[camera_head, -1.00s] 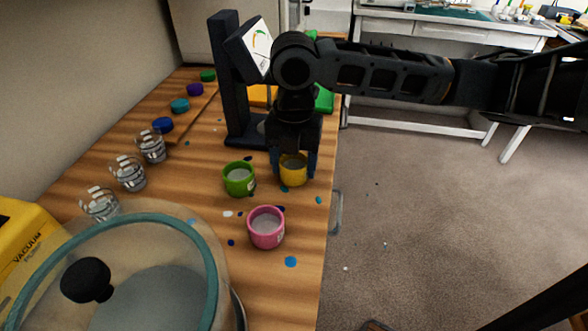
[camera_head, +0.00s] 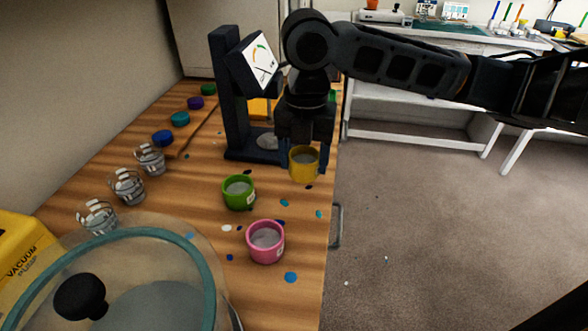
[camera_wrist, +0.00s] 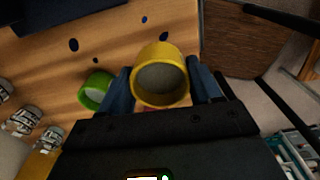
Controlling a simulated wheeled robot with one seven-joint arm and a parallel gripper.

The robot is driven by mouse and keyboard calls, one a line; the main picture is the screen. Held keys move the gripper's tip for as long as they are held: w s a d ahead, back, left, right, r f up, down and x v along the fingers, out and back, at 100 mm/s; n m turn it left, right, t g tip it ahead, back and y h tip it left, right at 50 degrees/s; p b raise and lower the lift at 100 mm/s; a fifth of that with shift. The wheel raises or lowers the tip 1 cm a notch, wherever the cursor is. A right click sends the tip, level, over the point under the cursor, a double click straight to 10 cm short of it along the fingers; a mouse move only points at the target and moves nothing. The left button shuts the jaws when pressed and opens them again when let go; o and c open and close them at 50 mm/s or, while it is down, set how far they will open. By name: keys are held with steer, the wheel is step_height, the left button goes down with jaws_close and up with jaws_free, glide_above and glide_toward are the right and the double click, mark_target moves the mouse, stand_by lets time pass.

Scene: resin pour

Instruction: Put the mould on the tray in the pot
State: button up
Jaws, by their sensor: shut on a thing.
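My gripper (camera_head: 306,163) is shut on a yellow cup (camera_head: 304,168) with grey contents and holds it upright, seemingly just above the table. In the wrist view the yellow cup (camera_wrist: 160,99) sits between the two blue fingers. The pot (camera_head: 205,265) stands at the front left, covered by a clear lid with a teal rim and black knob (camera_head: 80,297). An orange piece (camera_head: 258,108) and a bit of green (camera_head: 332,95) show behind the scale and my arm. They are mostly hidden, and I cannot tell whether they are the mould and tray.
A green cup (camera_head: 238,192) and a pink cup (camera_head: 265,241) stand near the gripper. A dark scale (camera_head: 235,100) with a dial stands behind. Several clear cups (camera_head: 127,187) and coloured lids line the left. A yellow vacuum pump (camera_head: 22,250) is at front left. The table's right edge is close.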

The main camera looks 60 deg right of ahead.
steer(key=s+d+r, duration=0.1)
steer(key=s+r, duration=0.1)
steer(key=s, duration=0.1)
steer(key=s+r, duration=0.1)
steer(key=s, duration=0.2)
steer(key=s+d+r, duration=0.1)
steer(key=s+r, duration=0.1)
steer(key=s, duration=0.1)
steer(key=shift+d+r+b, duration=0.3)
steer(key=shift+b, duration=0.1)
steer(key=shift+s+r, duration=0.15)
steer(key=shift+s, duration=0.05)
